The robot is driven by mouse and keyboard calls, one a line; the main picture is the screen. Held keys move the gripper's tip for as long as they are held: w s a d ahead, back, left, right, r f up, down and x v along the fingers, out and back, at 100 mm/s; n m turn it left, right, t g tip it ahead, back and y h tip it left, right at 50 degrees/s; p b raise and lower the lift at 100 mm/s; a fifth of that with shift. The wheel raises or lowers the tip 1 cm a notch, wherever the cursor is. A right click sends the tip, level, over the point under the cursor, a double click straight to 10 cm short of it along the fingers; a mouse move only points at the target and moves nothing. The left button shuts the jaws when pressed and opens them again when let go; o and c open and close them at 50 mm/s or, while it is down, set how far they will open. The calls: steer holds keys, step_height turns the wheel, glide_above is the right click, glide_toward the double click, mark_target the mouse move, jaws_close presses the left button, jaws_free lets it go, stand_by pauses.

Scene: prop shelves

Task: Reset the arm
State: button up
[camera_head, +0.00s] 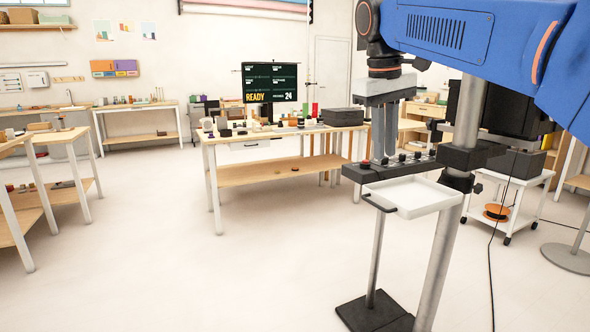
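My blue arm (460,35) reaches in from the upper right. My grey gripper (384,150) hangs from its end, pointing straight down. Its fingers look close together, with no object visible between them, but the angle does not show whether they are fully shut. The fingertips appear just over or behind a black bar with several small knobs (405,160); I cannot tell whether they touch it.
A white tray (425,205) sits below the bar on a stand with a black base (372,312). A wooden workbench (262,176) with small items and a screen (270,82) stands behind. A white cart (520,178) is at right. Floor at lower left is clear.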

steer(key=s+d+f+m+t, duration=0.1)
steer(key=s+d+f, duration=0.1)
steer(key=s+f, duration=0.6)
steer(key=s+d+f+m+t+y, duration=0.1)
steer(key=s+d+f, duration=0.1)
steer(key=s+f, duration=0.6)
steer(key=s+d+f+m+t, duration=0.1)
steer(key=s+f, duration=0.7)
steer(key=f, duration=0.9)
steer(key=shift+d+m+y, duration=0.3)
steer(key=shift+d+m, duration=0.1)
steer(key=shift+m, duration=0.1)
steer(key=shift+o, duration=0.4)
steer(key=shift+s, duration=0.1)
